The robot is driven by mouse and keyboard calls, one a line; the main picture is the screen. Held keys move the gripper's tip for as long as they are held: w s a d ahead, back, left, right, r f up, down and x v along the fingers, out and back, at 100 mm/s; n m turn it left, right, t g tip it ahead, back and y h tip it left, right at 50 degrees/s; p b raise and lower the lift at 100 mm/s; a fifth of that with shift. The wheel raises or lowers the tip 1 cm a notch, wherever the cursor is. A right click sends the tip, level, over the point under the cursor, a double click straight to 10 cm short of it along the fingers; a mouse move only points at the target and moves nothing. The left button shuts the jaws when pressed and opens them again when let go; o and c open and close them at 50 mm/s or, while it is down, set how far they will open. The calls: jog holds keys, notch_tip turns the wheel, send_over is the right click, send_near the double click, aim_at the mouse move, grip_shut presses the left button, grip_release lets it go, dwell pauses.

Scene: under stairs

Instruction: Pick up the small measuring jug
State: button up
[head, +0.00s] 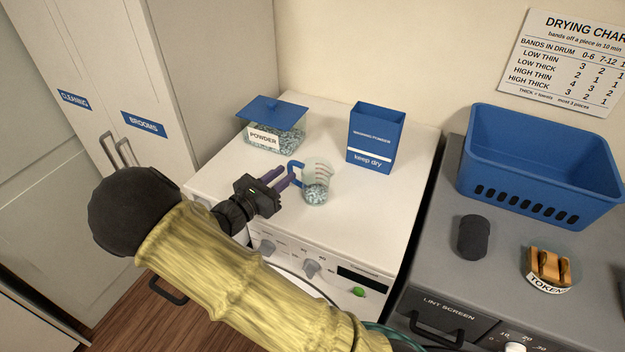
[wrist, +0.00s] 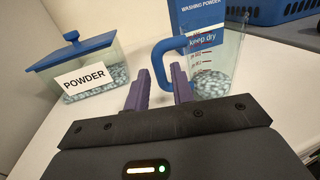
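The small measuring jug (head: 317,185) is clear with red marks and a blue handle, and stands upright on the white washing machine top. Pale blue-white granules fill its lower part. It also shows in the wrist view (wrist: 213,82), its blue handle reaching toward my fingers. My gripper (head: 287,181) is at the handle side of the jug, with purple fingers apart. In the wrist view the open fingers (wrist: 161,85) point at the handle, which shows just beyond and above the right fingertip. I cannot tell whether a finger touches the handle.
A POWDER tub (head: 272,128) with a blue lid stands behind the jug to the left. A blue washing powder box (head: 375,138) stands behind it to the right. The grey dryer at right holds a blue basket (head: 540,165), a dark cylinder (head: 473,238) and a token holder (head: 547,272).

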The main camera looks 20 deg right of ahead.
aim_at(295, 164)
jog(key=shift+w+d+r+p, duration=0.15)
jog(key=shift+w+d+p, duration=0.1)
jog(key=shift+d+p, duration=0.15)
jog(key=p+x, duration=0.2)
jog(key=x, duration=0.2)
jog(key=shift+w+d+p, duration=0.2)
jog(key=shift+p, duration=0.1)
grip_shut()
